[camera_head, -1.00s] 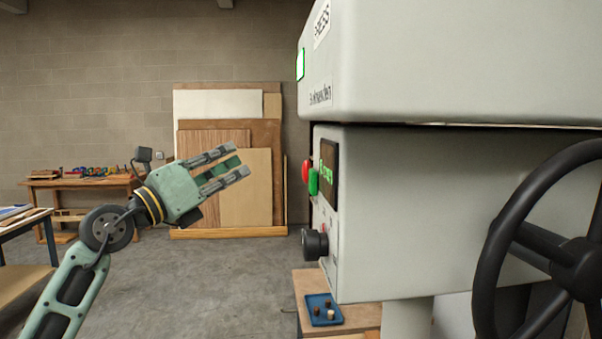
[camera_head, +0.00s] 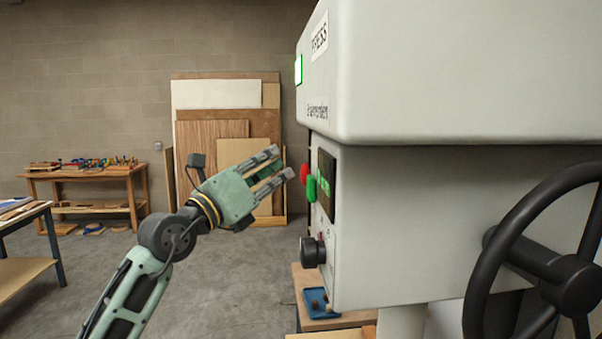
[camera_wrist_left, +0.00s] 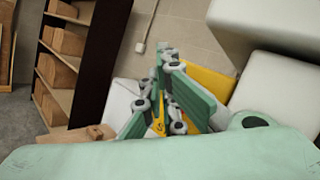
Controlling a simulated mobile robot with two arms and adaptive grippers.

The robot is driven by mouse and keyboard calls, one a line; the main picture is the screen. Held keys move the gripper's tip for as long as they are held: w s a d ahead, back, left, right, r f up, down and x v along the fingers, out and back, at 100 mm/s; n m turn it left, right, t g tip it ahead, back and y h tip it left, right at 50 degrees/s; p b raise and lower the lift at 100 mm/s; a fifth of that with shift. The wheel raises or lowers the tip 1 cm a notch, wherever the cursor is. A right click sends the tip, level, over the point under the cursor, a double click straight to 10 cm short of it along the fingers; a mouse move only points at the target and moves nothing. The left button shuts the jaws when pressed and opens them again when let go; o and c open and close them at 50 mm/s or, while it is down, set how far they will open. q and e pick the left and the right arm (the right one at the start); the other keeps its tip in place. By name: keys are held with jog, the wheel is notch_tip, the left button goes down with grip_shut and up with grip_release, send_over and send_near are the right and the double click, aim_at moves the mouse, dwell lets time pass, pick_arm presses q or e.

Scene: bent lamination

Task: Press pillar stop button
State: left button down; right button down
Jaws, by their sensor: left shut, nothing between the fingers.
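A red button (camera_head: 304,174) juts from the left-facing panel of the grey-white press (camera_head: 420,230). A green button (camera_head: 311,188) sits just below and beside it. My left gripper (camera_head: 283,161) comes from the left, its fingers pointing right toward the red button. A small gap seems to remain in the head view, though depth is hard to judge. The left gripper is shut and empty; its fingers also show in the left wrist view (camera_wrist_left: 168,90). The buttons cannot be made out in the wrist view. My right gripper is not in view.
A black knob (camera_head: 312,250) and a dark display (camera_head: 326,185) are on the same panel. A black handwheel (camera_head: 570,285) stands at the right. A blue tray (camera_head: 316,303) lies below the panel. Boards (camera_head: 225,125) lean on the back wall. Floor on the left is open.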

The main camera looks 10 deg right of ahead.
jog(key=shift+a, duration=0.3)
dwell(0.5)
pick_arm(q)
jog(key=shift+d, duration=0.1)
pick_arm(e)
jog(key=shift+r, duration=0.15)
pick_arm(q)
jog(key=shift+d+p, duration=0.35)
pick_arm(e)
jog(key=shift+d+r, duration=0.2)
